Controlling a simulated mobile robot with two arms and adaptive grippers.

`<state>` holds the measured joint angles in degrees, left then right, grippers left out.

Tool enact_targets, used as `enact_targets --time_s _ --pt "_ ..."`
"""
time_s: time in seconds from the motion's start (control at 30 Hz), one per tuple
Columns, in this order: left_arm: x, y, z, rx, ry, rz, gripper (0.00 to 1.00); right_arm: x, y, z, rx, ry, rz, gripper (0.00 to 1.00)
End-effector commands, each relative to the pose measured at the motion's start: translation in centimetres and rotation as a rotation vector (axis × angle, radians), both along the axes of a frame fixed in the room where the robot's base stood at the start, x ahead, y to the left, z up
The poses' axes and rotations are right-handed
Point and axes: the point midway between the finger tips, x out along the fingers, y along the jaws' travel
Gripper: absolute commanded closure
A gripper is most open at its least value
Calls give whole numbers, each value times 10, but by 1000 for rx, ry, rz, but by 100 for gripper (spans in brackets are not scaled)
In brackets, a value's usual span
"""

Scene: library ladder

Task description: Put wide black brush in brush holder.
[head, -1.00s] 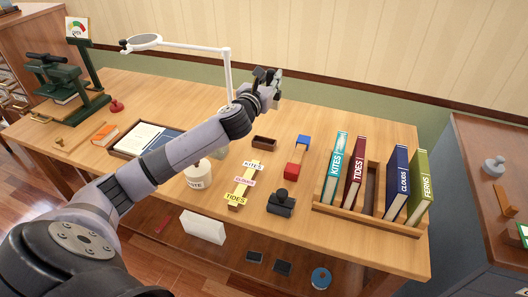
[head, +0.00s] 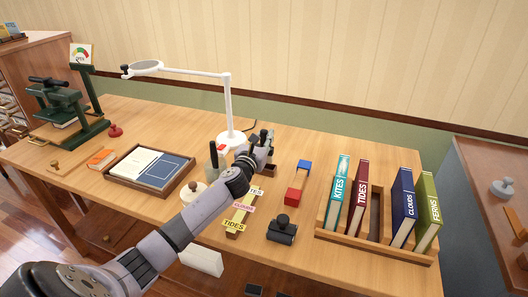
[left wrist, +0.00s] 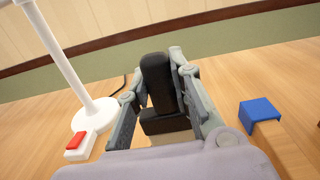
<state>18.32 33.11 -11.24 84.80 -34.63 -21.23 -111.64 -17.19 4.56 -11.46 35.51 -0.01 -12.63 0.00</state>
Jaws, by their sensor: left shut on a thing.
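My left gripper (head: 262,150) is low over the middle of the table, behind the yellow label strip. In the left wrist view, its fingers (left wrist: 160,100) are shut on a black upright piece with a rounded top, which looks like the wide black brush (left wrist: 157,82). A wider dark part shows below it; I cannot tell whether that is the brush or a box under it. Grey upright pieces (head: 217,157), one dark-topped, stand left of the gripper; I cannot tell whether they are the brush holder. My right gripper is not in view.
A white lamp (head: 229,110) stands behind the gripper. A red-and-blue-ended block (head: 299,180) lies to the right, with a black stamp (head: 282,230) in front. A book rack (head: 330,243) is further right. A white jar (head: 192,192) is partly behind my arm.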

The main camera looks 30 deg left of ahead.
Motion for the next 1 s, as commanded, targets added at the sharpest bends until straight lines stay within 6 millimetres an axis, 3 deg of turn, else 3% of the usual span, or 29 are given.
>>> enact_targets --time_s 0.23,0.63,0.67,1.0 --pt "0 0 -39 -4 1 1 100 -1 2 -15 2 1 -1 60" --pt "0 0 -44 1 1 0 100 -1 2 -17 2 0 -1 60" --pt "0 0 -44 0 2 0 78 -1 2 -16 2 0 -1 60" --pt "0 0 -43 0 2 0 60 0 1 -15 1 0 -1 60"
